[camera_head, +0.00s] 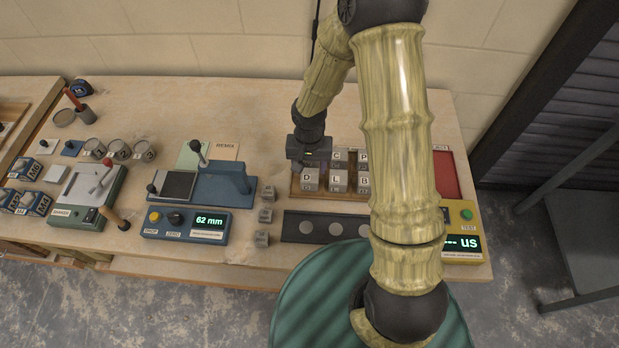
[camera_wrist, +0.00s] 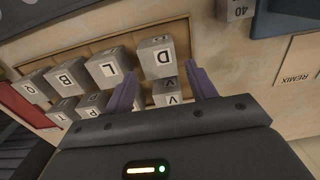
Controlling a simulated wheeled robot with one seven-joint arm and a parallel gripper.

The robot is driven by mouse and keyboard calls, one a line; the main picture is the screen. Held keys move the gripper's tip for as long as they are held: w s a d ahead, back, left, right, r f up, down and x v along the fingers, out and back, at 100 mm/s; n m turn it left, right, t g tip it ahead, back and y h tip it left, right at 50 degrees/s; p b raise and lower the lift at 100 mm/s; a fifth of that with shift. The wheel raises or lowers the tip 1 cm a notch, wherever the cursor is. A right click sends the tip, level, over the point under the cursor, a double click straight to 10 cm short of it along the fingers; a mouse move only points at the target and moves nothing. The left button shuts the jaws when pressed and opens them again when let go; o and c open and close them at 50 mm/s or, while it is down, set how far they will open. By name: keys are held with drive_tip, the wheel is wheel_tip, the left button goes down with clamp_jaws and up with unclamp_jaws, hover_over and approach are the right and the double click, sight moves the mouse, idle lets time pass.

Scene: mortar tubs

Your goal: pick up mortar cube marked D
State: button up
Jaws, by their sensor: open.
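The mortar cube marked D (camera_head: 309,181) is grey with a white label and sits at the front left corner of a wooden tray (camera_head: 330,195). It also shows in the wrist view (camera_wrist: 156,58), upright in the tray. My gripper (camera_head: 310,163) is over the tray's left end, just behind the D cube in the head view. In the wrist view my gripper (camera_wrist: 164,74) has its two purple fingers apart, with nothing held. The cube marked V (camera_wrist: 166,92) shows between the fingers, partly hidden, and D lies just beyond the fingertips. Finger height above the cubes is unclear.
Cubes marked L (camera_wrist: 109,66) and B (camera_wrist: 72,77) stand beside D, with more cubes around. A dark strip with round discs (camera_head: 335,228) lies in front of the tray. A blue device (camera_head: 225,185) and small grey blocks (camera_head: 265,215) are at left.

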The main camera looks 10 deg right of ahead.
sight(310, 175)
drive_tip(key=shift+f, duration=0.1)
drive_tip(key=shift+f+p, duration=0.65)
drive_tip(key=shift+f, duration=1.85)
drive_tip(key=c, duration=0.9)
drive_tip(key=shift+r, duration=0.15)
wheel_tip(310, 175, up, 10)
drive_tip(key=shift+f+b, duration=0.1)
drive_tip(key=shift+b, duration=0.35)
